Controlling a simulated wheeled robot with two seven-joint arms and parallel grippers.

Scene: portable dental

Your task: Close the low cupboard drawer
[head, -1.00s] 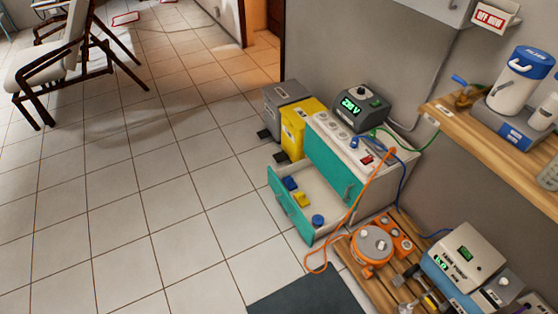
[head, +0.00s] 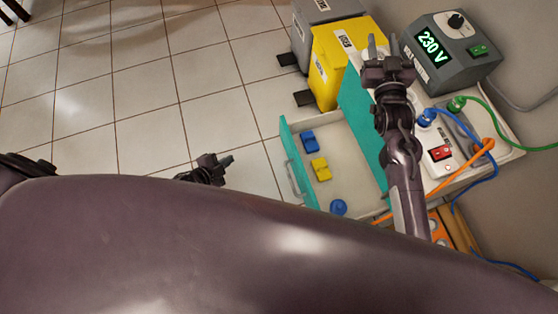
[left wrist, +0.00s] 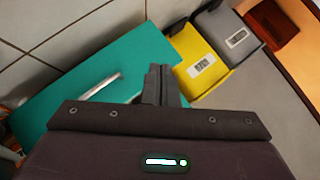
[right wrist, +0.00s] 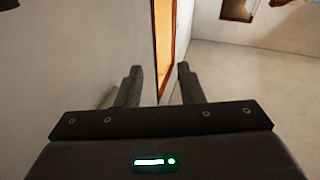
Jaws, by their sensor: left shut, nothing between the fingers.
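The low cupboard drawer (head: 347,155) is pulled out to the left, its teal front (head: 291,160) with a handle standing apart from the cupboard's teal face (head: 362,125). Blue and yellow items lie inside. My left gripper (head: 227,160) is shut and empty, left of the drawer front, with a gap between them in the head view. The left wrist view shows its closed fingers (left wrist: 160,82) before a teal panel with a pale handle (left wrist: 103,86); I cannot tell which panel. My right gripper (head: 383,45) is open and empty above the cupboard top, its fingers apart (right wrist: 158,85).
A yellow bin (head: 330,60) and a grey bin (head: 325,12) stand beside the cupboard. A 230 V unit (head: 450,55) and blue, green and orange cables sit on its top. The tiled floor (head: 150,110) left of the drawer is clear. My body covers the lower head view.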

